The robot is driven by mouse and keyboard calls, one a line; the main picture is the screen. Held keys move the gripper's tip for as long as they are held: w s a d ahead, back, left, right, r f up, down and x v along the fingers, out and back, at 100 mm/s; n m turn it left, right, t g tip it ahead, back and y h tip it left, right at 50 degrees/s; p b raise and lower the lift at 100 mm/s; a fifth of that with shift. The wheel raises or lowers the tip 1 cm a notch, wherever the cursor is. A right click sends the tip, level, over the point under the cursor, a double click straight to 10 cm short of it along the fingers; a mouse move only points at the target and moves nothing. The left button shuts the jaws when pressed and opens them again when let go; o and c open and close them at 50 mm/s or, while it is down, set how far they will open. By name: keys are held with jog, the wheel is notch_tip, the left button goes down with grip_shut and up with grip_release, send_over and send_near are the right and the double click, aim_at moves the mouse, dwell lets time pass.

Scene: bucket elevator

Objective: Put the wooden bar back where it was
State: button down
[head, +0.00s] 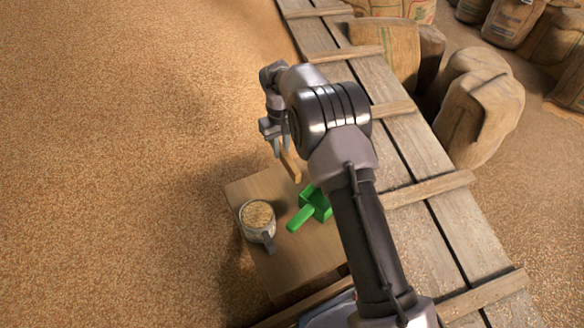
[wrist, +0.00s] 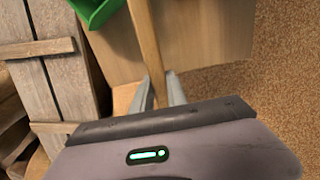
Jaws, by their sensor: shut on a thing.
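The wooden bar (head: 290,166) is a narrow light-brown strip. My gripper (head: 281,147) is shut on it near one end, by the far edge of a wooden box top (head: 241,189). In the wrist view the bar (wrist: 146,40) runs from between the two fingers (wrist: 160,90) up past the top of the picture. I cannot tell whether the bar touches the box top. Its far end is out of the wrist view.
A green scoop (head: 312,204) and a cup of grain (head: 257,218) with a dark handle stand on the box top. Loose grain (head: 120,150) spreads on the left. A plank walkway (head: 430,190) lies to the right, with several sacks (head: 480,110) beyond it.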

aim_at(282, 172)
notch_tip(282, 172, down, 7)
jog(key=shift+a+f+b, duration=0.1)
jog(key=shift+b, duration=1)
jog(key=shift+f, duration=0.15)
jog(key=c, duration=1.3)
grip_release()
